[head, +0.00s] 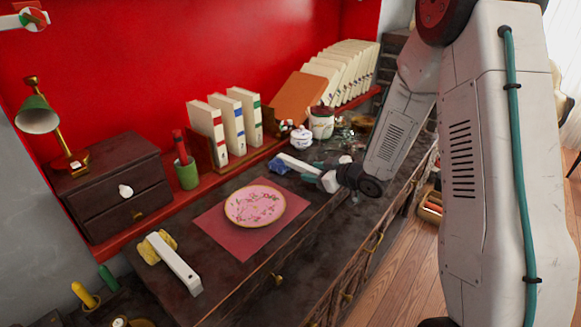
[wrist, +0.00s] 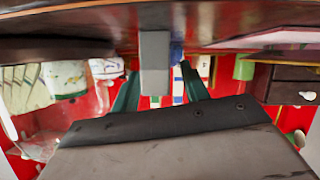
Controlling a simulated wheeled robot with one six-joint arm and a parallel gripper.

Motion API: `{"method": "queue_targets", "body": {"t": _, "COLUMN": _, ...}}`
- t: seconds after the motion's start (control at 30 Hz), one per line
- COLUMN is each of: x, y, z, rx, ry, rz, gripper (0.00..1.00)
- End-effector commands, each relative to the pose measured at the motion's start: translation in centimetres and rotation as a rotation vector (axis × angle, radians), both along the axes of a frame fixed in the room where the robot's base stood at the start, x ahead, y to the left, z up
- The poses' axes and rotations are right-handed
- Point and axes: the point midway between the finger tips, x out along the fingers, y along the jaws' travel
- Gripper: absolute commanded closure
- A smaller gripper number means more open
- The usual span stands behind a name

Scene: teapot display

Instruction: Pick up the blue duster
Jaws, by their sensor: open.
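The blue duster (head: 279,167) lies on the dark counter behind the pink plate, with its pale handle (head: 299,165) pointing right toward my gripper (head: 315,171). My gripper is low over the counter, open, at the handle's right end. In the wrist view, which looks upside down, the grey handle (wrist: 154,62) stands between the two green fingers of my gripper (wrist: 159,84), with a gap on each side. A bit of the blue head (wrist: 177,55) shows behind it. Whether the fingers touch the handle is not clear.
A pink floral plate (head: 254,205) on a red mat (head: 238,246) lies nearby. A yellow duster (head: 157,248) with a white handle lies front left. White jars (head: 301,138), books (head: 233,120) and a green cup (head: 187,174) stand behind. The counter's front edge is close.

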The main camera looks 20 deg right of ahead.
Motion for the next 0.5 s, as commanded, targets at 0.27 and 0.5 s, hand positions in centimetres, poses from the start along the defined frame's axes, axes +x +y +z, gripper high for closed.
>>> {"method": "queue_targets", "body": {"t": 0.27, "x": 2.2, "y": 1.2, "z": -0.9, "rx": 0.0, "ry": 0.0, "rz": -0.001, "gripper": 0.55}}
{"method": "queue_targets", "body": {"t": 0.5, "x": 2.1, "y": 1.2, "z": -0.9, "rx": 0.0, "ry": 0.0, "rz": -0.001, "gripper": 0.85}}
